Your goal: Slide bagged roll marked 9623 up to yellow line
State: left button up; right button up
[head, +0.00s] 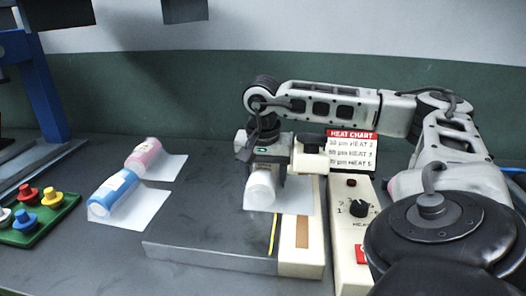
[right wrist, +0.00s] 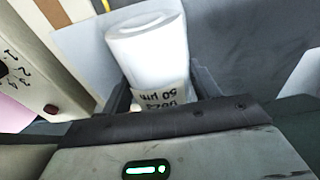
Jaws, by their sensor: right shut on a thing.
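A white roll (head: 262,185) is in my right gripper (head: 266,165), above the dark plate of the sealer (head: 210,232). In the right wrist view the same roll (right wrist: 147,45) sits between the jaws, which are shut on it. Its label (right wrist: 165,97) is upside down there; "50 µm" shows and the number above the jaw edge is partly hidden. A clear or white sheet of bag (head: 296,197) spreads out beside the roll. The yellow line (head: 273,236) runs along the plate near the cream bar, in front of the roll. My left gripper is not in view.
Pink (head: 143,157) and blue (head: 113,190) rolls lie on white sheets at left. A green tray (head: 40,228) holds coloured knobs. A heat control box (head: 352,235) with a dial and a heat chart (head: 352,150) stand at right. The plate's front left is clear.

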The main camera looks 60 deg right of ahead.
jog(key=shift+w+d, duration=0.1)
jog(key=shift+d, duration=0.15)
jog(key=o, duration=1.3)
jog(key=shift+r, duration=0.1)
pick_arm(q)
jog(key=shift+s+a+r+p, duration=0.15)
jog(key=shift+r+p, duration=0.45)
jog(key=shift+p, duration=0.5)
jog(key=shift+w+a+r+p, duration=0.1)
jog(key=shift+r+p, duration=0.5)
jog(key=shift+p, duration=0.45)
pick_arm(e)
jog(key=shift+s+a+r, duration=0.15)
jog(key=shift+a+r, duration=0.15)
jog(key=shift+r, duration=2.3)
jog(key=shift+s+a+r, duration=0.1)
jog(key=shift+a+r, duration=0.2)
jog(key=shift+r, duration=2.3)
jog(key=shift+s+a+r, duration=0.15)
jog(key=shift+a+r, duration=0.15)
jog(key=shift+r, duration=2.3)
